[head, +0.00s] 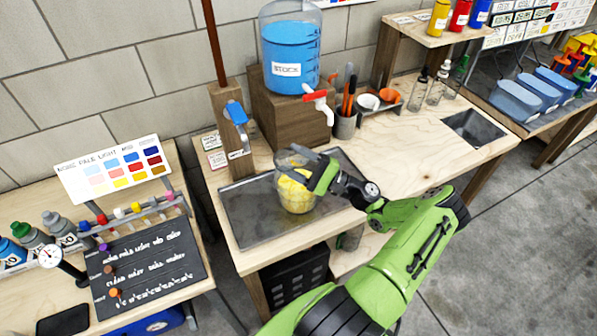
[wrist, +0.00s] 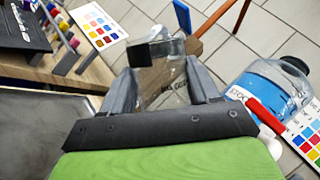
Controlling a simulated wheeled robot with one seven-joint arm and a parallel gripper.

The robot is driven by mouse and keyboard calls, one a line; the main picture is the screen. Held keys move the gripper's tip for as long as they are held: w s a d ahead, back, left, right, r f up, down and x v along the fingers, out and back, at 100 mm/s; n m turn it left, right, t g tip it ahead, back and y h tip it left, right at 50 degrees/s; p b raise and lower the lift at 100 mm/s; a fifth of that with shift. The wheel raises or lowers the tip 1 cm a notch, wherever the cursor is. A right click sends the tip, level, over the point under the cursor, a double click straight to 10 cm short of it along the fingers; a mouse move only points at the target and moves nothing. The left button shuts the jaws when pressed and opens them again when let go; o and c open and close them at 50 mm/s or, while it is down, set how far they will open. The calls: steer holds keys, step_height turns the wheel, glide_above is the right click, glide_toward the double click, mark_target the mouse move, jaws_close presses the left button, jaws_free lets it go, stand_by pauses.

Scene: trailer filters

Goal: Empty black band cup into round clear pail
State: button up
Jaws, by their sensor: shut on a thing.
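My gripper (head: 322,176) is over the dark tray, shut on a clear cup (wrist: 168,84). In the head view a round clear pail (head: 297,197) with yellow contents stands on the tray, just left of and below my gripper. The cup's outline blends with the pail there, so I cannot tell its tilt or what is in it. The pail is not clearly seen in the wrist view.
The dark tray (head: 245,213) lies on the wooden bench. A blue stock tank (head: 292,50) with a red-handled tap stands on a wooden block behind. A cup of pens (head: 345,125) and glass bottles stand right of it. A side table (head: 190,270) is at left.

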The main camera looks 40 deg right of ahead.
steer(key=shift+w+d+r+m+t+h, duration=0.1)
steer(key=shift+d+m+t+h, duration=0.15)
steer(key=shift+m, duration=0.25)
steer(key=shift+d+r+m+t+h, duration=0.15)
steer(key=shift+m+h, duration=0.1)
steer(key=shift+m, duration=0.25)
stand_by(0.9)
